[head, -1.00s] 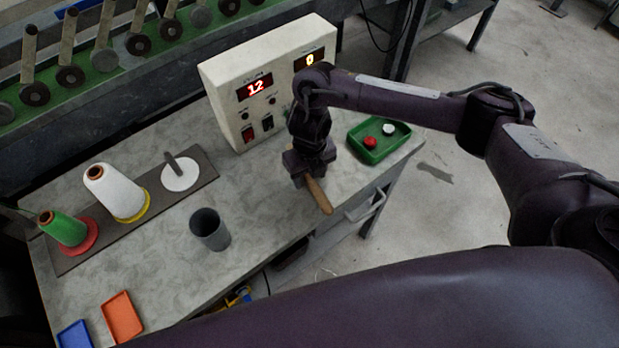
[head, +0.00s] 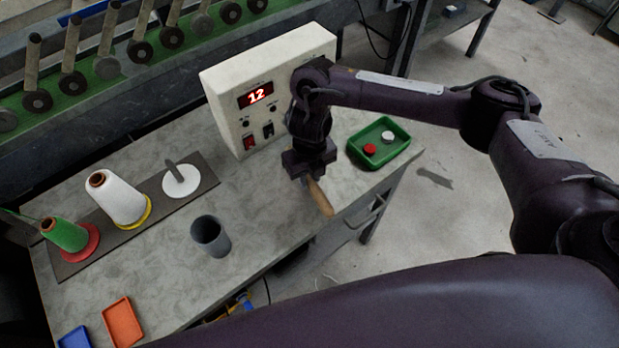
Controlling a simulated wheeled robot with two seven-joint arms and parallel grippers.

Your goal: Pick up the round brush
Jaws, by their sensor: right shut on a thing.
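The round brush (head: 321,198) shows as a tan wooden handle under my right gripper, near the front edge of the grey table. Its other end is hidden by the gripper. My right gripper (head: 311,176) is shut on the brush and points down beside the control box. I cannot tell whether the brush touches the table. My left gripper is not in the view.
A control box (head: 238,118) reading 12 stands behind the gripper. A green tray (head: 366,158) with a red and a white piece lies to its right. A grey cup (head: 211,238) stands to the left. Thread cones (head: 118,200) stand on a dark strip farther left.

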